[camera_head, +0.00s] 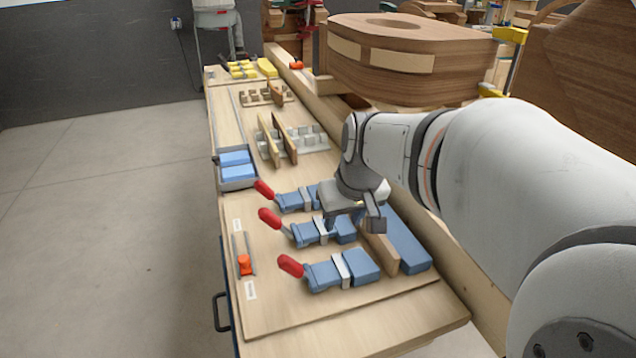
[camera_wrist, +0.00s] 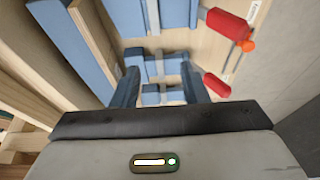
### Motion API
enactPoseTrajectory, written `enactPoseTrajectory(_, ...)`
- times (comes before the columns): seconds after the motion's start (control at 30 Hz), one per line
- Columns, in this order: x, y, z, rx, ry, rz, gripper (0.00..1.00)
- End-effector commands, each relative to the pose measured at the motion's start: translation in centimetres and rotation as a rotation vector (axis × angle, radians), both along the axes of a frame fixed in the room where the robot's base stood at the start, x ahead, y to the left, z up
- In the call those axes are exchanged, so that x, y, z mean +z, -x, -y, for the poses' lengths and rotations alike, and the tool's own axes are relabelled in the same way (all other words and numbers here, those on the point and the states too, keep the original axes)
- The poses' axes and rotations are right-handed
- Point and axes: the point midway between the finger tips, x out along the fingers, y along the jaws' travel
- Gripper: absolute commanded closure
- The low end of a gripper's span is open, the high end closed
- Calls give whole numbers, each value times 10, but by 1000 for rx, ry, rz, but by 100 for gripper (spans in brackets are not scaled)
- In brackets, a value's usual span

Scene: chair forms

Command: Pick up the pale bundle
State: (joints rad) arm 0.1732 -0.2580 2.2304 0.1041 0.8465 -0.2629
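Two upright wooden strip bundles stand in a grey slotted rack (camera_head: 312,140) on the bench. The left, lighter one looks like the pale bundle (camera_head: 267,140); a browner bundle (camera_head: 285,141) stands beside it. I cannot pick out the pale bundle in the wrist view. My gripper (camera_head: 352,222) is nearer than this rack, low over the blue clamps. In the wrist view my gripper (camera_wrist: 160,85) has its two fingers spread, with a blue clamp (camera_wrist: 155,67) showing beyond them. I see nothing held between them.
Several blue clamps with red handles (camera_head: 290,266) lie on the bench (camera_head: 285,312). A wooden strip (camera_head: 381,250) and a long blue bar (camera_head: 405,240) lie beside them. A blue block tray (camera_head: 238,180) is at the left edge. A large wooden form (camera_head: 405,88) stands at right.

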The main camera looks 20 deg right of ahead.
Motion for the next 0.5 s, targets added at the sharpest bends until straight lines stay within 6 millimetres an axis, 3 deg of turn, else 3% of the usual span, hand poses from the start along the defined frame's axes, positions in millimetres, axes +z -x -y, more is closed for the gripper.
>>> enactPoseTrajectory(0.03,-13,-24,19,-9,-3,3,60)
enactPoseTrajectory(0.2,-31,-82,71,-1,0,33,60)
enactPoseTrajectory(0.33,-42,-107,100,3,5,49,60)
enactPoseTrajectory(0.5,-51,-121,115,7,8,57,60)
